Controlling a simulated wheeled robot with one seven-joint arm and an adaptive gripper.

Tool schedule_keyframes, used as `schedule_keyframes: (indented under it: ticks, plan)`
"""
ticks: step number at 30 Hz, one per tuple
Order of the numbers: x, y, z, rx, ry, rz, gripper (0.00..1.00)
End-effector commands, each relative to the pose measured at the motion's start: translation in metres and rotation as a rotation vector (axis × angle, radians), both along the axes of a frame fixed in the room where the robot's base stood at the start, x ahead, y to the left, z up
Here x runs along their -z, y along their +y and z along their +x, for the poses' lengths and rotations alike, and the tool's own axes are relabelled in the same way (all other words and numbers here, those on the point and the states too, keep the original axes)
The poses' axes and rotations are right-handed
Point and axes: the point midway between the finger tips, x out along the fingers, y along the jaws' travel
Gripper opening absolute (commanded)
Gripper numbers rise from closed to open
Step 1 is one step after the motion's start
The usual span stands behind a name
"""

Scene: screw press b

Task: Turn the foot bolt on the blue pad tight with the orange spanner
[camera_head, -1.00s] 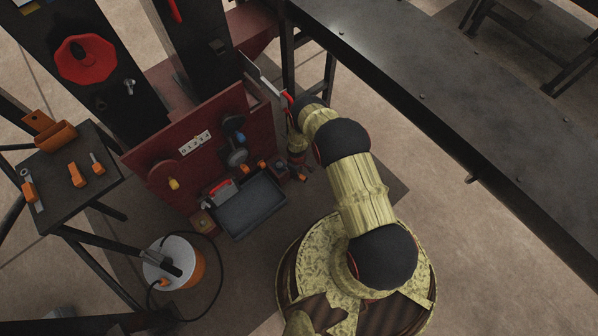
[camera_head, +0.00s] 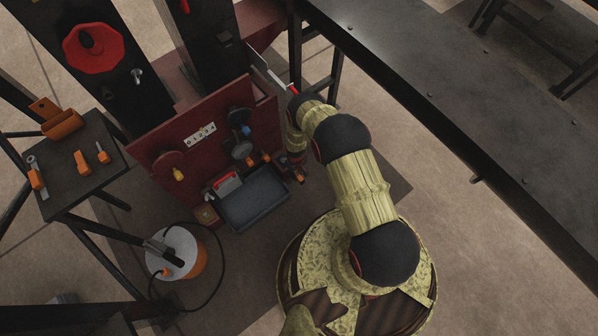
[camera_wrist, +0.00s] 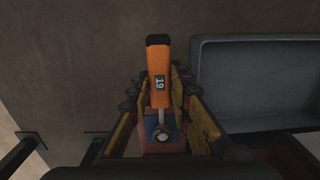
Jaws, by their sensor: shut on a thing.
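In the wrist view the orange spanner (camera_wrist: 159,72), marked 19, lies between the fingers of my gripper (camera_wrist: 161,90), which is shut on it. Its handle points up the picture and its metal end reaches down over the foot bolt (camera_wrist: 163,136). The bolt stands on the blue pad (camera_wrist: 150,124), on top of a reddish block. I cannot tell whether the spanner's end is fully seated around the bolt head. In the head view my gripper (camera_head: 297,172) is low beside the red press, and my arm and the press hide most of the spanner and pad.
A grey tray (camera_head: 252,197) stands close to the left of my gripper in the head view. The red press panel (camera_head: 205,150) rises behind it. A side table (camera_head: 72,185) holds several orange-handled tools. A cable reel (camera_head: 180,255) stands on the floor, and a long dark bench (camera_head: 430,95) is at right.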

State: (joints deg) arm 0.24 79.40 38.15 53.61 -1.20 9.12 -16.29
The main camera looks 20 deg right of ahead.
Motion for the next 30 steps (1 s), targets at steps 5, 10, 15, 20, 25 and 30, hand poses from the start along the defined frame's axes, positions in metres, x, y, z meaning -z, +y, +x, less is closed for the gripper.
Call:
schedule_keyframes:
  ticks: [5, 10, 15, 20, 25, 30]
  plan:
    - [-0.001, 0.007, 0.001, 0.058, -0.005, 0.000, 0.00]
    - [-0.001, 0.007, 0.000, 0.064, -0.005, 0.000, 0.00]
    - [-0.001, 0.008, 0.000, 0.067, -0.005, 0.000, 0.00]
    - [-0.001, 0.015, 0.000, 0.128, -0.005, 0.000, 0.00]
    - [-0.001, 0.026, -0.001, 0.225, -0.006, 0.000, 0.00]
    - [-0.001, 0.036, -0.001, 0.315, -0.006, 0.001, 0.00]
